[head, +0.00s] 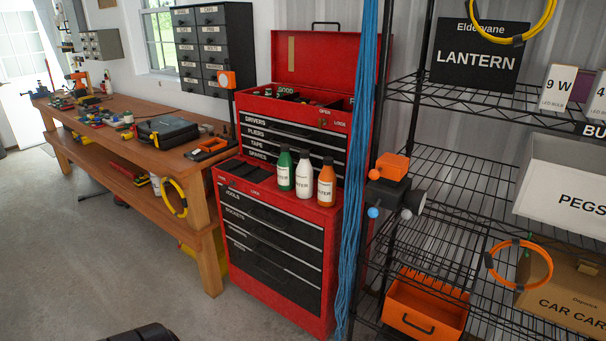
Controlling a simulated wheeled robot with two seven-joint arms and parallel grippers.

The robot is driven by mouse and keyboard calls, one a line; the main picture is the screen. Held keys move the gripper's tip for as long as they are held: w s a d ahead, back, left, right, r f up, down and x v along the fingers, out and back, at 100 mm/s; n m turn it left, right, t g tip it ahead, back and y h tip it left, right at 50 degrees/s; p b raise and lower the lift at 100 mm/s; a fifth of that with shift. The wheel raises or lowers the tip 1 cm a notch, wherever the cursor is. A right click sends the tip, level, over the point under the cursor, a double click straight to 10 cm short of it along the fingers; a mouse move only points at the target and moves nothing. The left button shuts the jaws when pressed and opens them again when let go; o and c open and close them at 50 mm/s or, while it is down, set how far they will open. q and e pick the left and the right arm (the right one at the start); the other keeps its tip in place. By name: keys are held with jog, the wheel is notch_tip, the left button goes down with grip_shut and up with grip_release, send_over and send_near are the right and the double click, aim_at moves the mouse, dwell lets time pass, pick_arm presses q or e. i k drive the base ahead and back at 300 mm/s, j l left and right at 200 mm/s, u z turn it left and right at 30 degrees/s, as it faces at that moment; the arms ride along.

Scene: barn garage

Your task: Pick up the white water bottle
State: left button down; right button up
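The white water bottle (303,178) stands upright with a dark cap and a printed label. It is on the top right part of the lower red tool cabinet (322,222). A green bottle (285,173) stands close on its left and an orange bottle (326,186) close on its right, both with dark caps. The white bottle's front is unobstructed. Neither of my grippers can be made out in the head view. A dark shape at the bottom edge is too cut off to identify.
A red upper tool chest (300,115) rises behind the bottles. Blue cords (359,150) hang just right of the cabinet, beside a black wire shelf (450,190). A wooden workbench (165,150) with tools stands at left. Concrete floor (110,265) in front is largely clear.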

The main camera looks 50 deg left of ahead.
aim_at(304, 172)
jog(key=u, duration=1.55)
